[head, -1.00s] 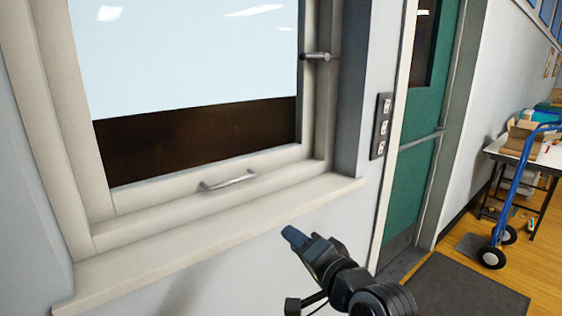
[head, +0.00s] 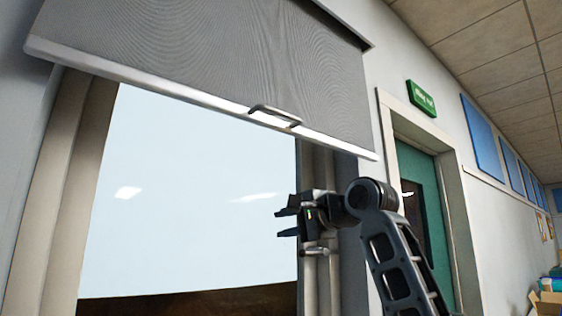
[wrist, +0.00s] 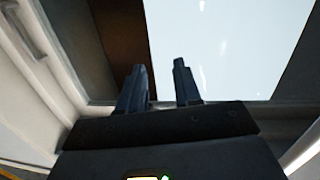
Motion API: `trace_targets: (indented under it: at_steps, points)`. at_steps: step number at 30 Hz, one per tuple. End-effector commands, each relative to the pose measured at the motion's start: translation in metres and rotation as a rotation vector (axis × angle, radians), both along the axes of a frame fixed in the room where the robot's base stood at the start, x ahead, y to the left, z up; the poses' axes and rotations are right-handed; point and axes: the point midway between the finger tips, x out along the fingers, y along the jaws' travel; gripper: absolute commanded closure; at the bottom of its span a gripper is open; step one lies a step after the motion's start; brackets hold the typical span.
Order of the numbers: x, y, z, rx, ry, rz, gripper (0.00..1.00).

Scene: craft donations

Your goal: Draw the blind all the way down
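The grey roller blind (head: 210,55) hangs over the upper part of the window in the head view. Its pale bottom bar (head: 190,95) runs across the glass and carries a dark pull handle (head: 275,116) right of its middle. The window glass (head: 200,200) below is uncovered. My gripper (head: 282,223) is below and slightly right of the pull handle, apart from it, in front of the window's right side. In the wrist view its two fingers (wrist: 160,88) are spread with nothing between them. The blind does not show in the wrist view.
A small metal latch (head: 314,251) sits on the right window frame, close below my gripper. A green door (head: 420,210) with a green sign (head: 421,97) above it stands to the right. Boxes (head: 548,298) lie at the far lower right.

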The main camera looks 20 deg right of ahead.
Motion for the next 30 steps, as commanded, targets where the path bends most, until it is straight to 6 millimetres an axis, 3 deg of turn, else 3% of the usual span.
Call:
trace_targets:
  at_steps: [1, 9, 15, 19, 23, 30]
  points:
    - [-0.005, -0.001, 0.029, 0.000, -0.001, -0.001, 0.67]
    - [-0.049, 0.001, 0.152, 0.024, 0.052, -0.016, 0.67]
    - [-0.087, 0.006, 0.216, 0.033, 0.087, -0.043, 0.67]
    - [-0.105, 0.010, 0.240, 0.035, 0.102, -0.056, 0.67]
    - [-0.112, 0.012, 0.250, 0.038, 0.109, -0.064, 0.67]
    - [-0.090, 0.018, 0.247, 0.038, 0.115, -0.066, 0.67]
